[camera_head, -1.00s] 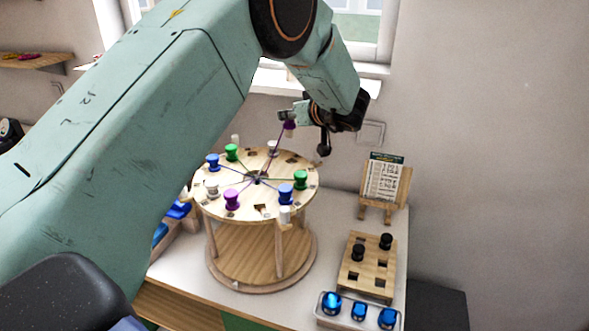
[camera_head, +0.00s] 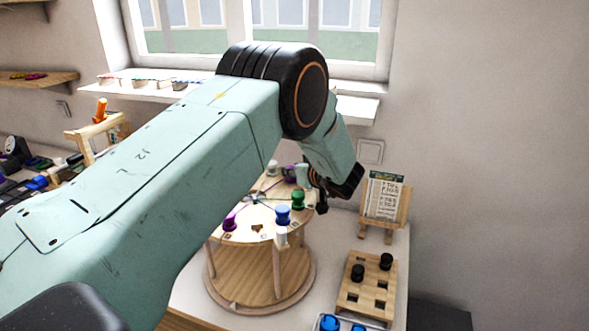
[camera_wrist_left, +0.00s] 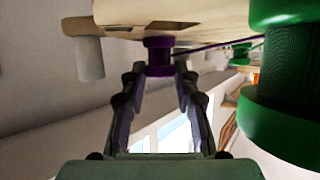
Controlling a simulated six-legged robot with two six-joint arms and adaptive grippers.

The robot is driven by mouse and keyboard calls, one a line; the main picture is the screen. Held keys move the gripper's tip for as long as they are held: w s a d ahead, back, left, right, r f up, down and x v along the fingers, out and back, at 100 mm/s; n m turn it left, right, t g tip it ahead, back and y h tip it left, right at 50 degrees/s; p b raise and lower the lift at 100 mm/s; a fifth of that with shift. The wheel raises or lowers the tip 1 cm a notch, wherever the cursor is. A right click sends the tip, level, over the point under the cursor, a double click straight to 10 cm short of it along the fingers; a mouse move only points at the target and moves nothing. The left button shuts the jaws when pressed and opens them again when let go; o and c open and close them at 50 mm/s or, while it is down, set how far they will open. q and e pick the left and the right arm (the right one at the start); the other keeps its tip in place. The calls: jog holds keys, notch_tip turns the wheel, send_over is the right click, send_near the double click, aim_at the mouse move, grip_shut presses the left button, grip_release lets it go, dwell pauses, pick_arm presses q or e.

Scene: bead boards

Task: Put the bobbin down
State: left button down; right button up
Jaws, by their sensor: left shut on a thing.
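My left gripper (camera_head: 296,174) is shut on a purple bobbin (camera_wrist_left: 158,57), which shows between its fingertips in the left wrist view. A purple thread runs from this bobbin. In the head view the bobbin (camera_head: 290,173) is at the far right part of the round wooden stand (camera_head: 262,232), partly hidden by my gripper and arm. In the wrist view it is close to the stand's disc (camera_wrist_left: 215,22), near a dark square hole; I cannot tell if they touch. My right gripper is not in view.
Green (camera_head: 298,199), blue (camera_head: 283,215) and purple (camera_head: 229,222) bobbins stand on the disc. A large green bobbin (camera_wrist_left: 285,70) is close beside my gripper. A holed wooden board (camera_head: 367,288) with black pegs and a small easel (camera_head: 384,200) stand at the right.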

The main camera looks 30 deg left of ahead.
pick_arm(q)
jog(key=c, duration=1.3)
grip_release()
jog(key=shift+r, duration=0.1)
jog(key=shift+c, duration=0.2)
jog(key=o, duration=0.3)
jog(key=shift+s+a+r, duration=0.1)
jog(key=shift+s+a, duration=0.1)
jog(key=shift+s, duration=0.1)
jog(key=shift+o, duration=0.2)
jog(key=shift+w+d, duration=0.25)
jog(key=shift+w, duration=0.05)
jog(key=shift+s+d, duration=0.1)
jog(key=shift+d, duration=0.15)
jog(key=v, duration=1)
jog(key=shift+s+d+r, duration=0.15)
jog(key=shift+r, duration=0.05)
jog(key=shift+s+d, duration=0.1)
jog(key=shift+d, duration=0.1)
jog(key=shift+s+r, duration=0.2)
jog(key=shift+s, duration=0.1)
jog(key=shift+w+d, duration=0.1)
jog(key=shift+w, duration=0.05)
